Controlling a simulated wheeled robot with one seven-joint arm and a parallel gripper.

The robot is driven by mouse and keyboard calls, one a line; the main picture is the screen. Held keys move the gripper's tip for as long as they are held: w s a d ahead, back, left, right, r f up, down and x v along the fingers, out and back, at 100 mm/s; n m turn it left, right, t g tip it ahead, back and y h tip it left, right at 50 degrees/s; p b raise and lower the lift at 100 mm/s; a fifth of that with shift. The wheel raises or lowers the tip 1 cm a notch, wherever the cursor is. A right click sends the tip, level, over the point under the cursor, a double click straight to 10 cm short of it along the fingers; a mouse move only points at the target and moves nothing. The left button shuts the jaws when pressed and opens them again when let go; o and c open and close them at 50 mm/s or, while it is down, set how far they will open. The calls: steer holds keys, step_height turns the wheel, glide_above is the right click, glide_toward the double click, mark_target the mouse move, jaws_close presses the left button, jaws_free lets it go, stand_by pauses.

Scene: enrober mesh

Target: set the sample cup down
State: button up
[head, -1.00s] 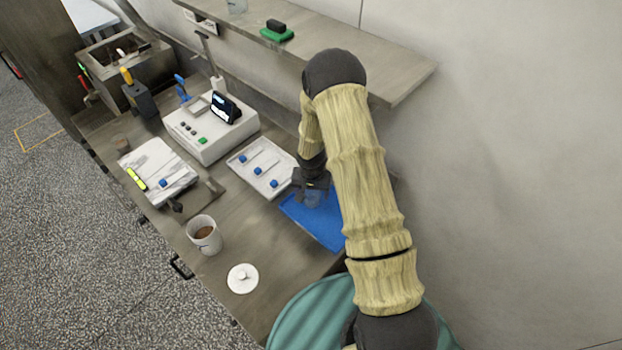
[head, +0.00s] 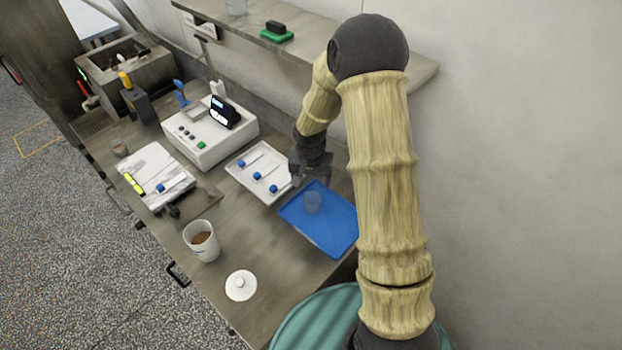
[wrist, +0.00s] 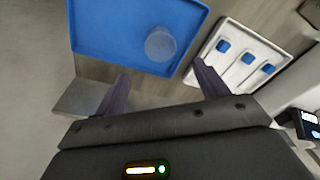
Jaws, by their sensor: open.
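The sample cup (head: 313,201), a small clear cup, stands on the blue tray (head: 335,232) near the tray's upper left part. In the wrist view the cup (wrist: 160,44) is near the edge of the blue tray (wrist: 110,25) that faces my gripper. My gripper (head: 312,178) is above and behind the cup in the head view, apart from it. In the wrist view my gripper (wrist: 160,82) has its two fingers spread wide with nothing between them.
A white tray (head: 240,172) with several blue-capped items lies left of the blue tray. A white instrument (head: 215,145), a mug (head: 201,240) of brown liquid and a white lid (head: 241,285) share the bench. A shelf (head: 340,50) overhangs the back.

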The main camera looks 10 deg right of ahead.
stand_by(0.4)
steer(key=s+r+n+t, duration=0.1)
steer(key=s+r+n, duration=0.3)
steer(key=s+r, duration=1)
steer(key=s, duration=0.4)
steer(key=shift+s+d+r+y, duration=0.15)
steer(key=shift+d+r+y, duration=0.1)
steer(key=shift+r+y, duration=0.1)
